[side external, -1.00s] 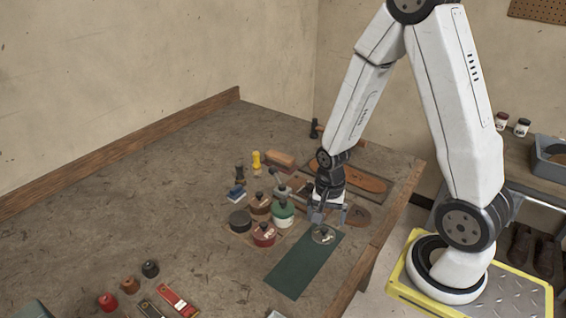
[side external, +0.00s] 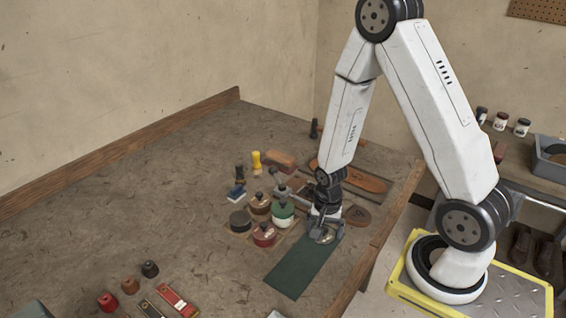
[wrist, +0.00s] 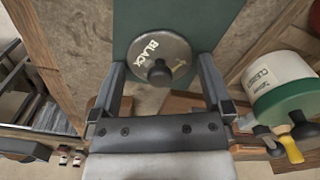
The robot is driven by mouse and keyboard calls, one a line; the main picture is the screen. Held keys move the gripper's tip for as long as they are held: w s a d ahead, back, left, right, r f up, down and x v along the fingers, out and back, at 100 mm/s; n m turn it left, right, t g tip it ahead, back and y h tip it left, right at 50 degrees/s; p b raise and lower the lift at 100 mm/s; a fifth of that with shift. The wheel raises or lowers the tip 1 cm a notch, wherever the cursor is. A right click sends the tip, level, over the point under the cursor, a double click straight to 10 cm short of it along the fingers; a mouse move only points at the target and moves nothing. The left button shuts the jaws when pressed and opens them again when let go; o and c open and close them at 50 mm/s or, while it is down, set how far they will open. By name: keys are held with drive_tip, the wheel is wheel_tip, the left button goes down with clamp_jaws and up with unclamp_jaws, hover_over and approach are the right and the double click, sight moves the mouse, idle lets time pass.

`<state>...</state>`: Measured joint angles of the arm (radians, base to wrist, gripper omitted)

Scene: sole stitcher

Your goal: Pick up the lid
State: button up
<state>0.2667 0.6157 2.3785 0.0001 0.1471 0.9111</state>
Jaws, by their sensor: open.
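The lid (wrist: 172,52) is a round grey metal disc marked "BLACK" with a dark knob at its centre. It lies on the dark green mat (wrist: 130,20), which also shows in the side view (side external: 298,272). In the wrist view my gripper (wrist: 160,68) is open, with one finger on each side of the lid and the knob between them. In the side view my gripper (side external: 325,238) is low over the far end of the mat and hides most of the lid. I cannot tell whether the fingers touch it.
A green and white tin (side external: 283,213) stands close left of my gripper, with a red tin (side external: 264,235) and a dark tin (side external: 240,221) nearby. Brown sole shapes (side external: 357,216) lie behind. The near part of the mat is clear.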

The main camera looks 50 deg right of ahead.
sight(324, 228)
clamp_jaws()
drive_tip(key=shift+r, duration=5)
drive_tip(key=w+a+n, duration=0.1)
drive_tip(key=w, duration=0.2)
drive_tip(key=w+a+n, duration=0.1)
drive_tip(key=w+n, duration=0.1)
drive_tip(key=w, duration=0.2)
drive_tip(key=w+a+n, duration=0.1)
drive_tip(key=w+n, duration=0.1)
drive_tip(key=w, duration=0.1)
drive_tip(key=shift+w+a+r, duration=0.15)
drive_tip(key=shift+w+a, duration=0.05)
drive_tip(key=shift+w, duration=0.1)
drive_tip(key=w+a+n, duration=0.1)
drive_tip(key=w+a, duration=0.1)
drive_tip(key=w+a+n, duration=0.2)
drive_tip(key=w, duration=0.1)
drive_tip(key=w+a+n, duration=0.1)
drive_tip(key=w+n, duration=0.1)
drive_tip(key=w, duration=0.1)
drive_tip(key=shift+w+a, duration=0.1)
drive_tip(key=shift+a, duration=0.3)
drive_tip(key=shift+w+a+n, duration=0.4)
drive_tip(key=shift+n, duration=0.1)
